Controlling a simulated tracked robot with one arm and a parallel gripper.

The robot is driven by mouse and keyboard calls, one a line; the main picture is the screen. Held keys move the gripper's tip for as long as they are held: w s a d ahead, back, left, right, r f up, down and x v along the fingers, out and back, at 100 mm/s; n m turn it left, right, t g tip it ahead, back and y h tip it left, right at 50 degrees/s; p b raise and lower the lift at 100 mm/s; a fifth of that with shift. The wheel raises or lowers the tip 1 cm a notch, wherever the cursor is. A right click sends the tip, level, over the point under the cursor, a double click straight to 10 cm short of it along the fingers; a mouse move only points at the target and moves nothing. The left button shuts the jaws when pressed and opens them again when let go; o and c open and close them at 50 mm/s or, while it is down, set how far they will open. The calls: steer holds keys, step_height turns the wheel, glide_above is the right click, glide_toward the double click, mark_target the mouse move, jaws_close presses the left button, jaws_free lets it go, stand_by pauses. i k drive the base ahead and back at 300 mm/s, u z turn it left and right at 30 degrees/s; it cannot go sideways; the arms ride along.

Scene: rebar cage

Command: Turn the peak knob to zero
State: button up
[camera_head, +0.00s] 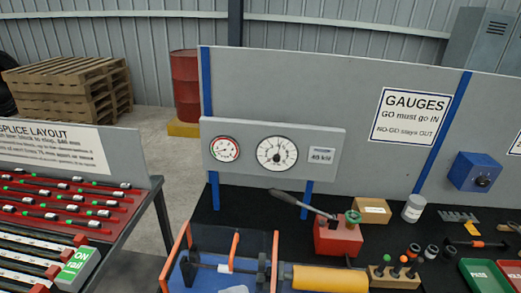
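A grey gauge panel (330,147) stands on blue posts at the back of the black bench. It carries a small red-rimmed gauge (224,149), a larger white dial (277,153) with dark needles near its middle, and a small label or readout (321,155) whose text is hard to read. No knob labelled peak is legible; any small knob at the large dial's centre is too small to tell. A blue box (474,172) with a dark round knob (482,181) is on the back board at the right. My gripper does not show.
Below the panel are a red pump (337,237) with a long grey lever (300,205) and a guarded rig with a yellow cylinder (328,279). A cardboard box (372,211) and white jar (413,208) stand right. A red-trayed table (70,200) is left.

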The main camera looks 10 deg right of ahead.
mark_target(276, 157)
steer(key=z, duration=0.05)
steer(key=i, duration=1.3)
